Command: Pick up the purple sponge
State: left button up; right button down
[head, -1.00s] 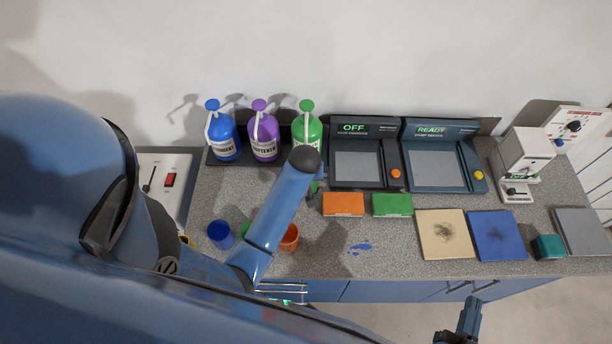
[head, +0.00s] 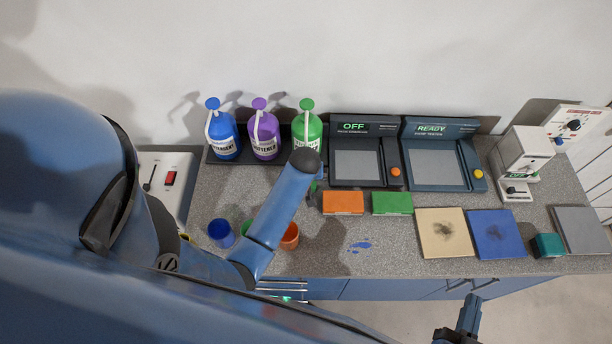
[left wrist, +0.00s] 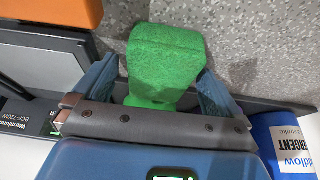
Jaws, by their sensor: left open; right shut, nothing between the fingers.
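I see no purple sponge in either view. A green textured thing, sponge-like in look (left wrist: 165,55), lies between the fingers of my left gripper (left wrist: 157,70) in the left wrist view. The fingers are open on either side of it; I cannot tell whether they touch it. In the head view my own arm mostly hides this gripper, and only a bit of green (head: 313,187) shows beside it. My right gripper (head: 470,312) is shut and empty at the bottom, in front of the counter.
Blue (head: 223,136), purple (head: 264,137) and green (head: 307,131) pump bottles stand at the back left. Orange (head: 343,203) and green (head: 392,203) blocks lie before two devices. Cups (head: 220,233) stand front left. Stained beige (head: 443,233) and blue (head: 497,234) squares lie right.

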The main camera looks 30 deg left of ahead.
pick_arm(q)
jog(key=shift+f, duration=0.1)
dwell(0.3)
jog(key=c, duration=1)
jog(key=shift+c, duration=0.3)
jog(key=shift+r, duration=0.3)
jog(key=shift+s+d+r, duration=0.3)
jog(key=shift+d+r, duration=0.05)
jog(key=shift+r, duration=0.05)
jog(key=s+d+r+b, duration=0.2)
jog(key=s+d+r, duration=0.5)
jog(key=s+d, duration=0.1)
jog(key=shift+s+d+b, duration=0.35)
jog(key=shift+s+d, duration=0.05)
jog(key=shift+s, duration=0.45)
jog(key=shift+r, duration=0.1)
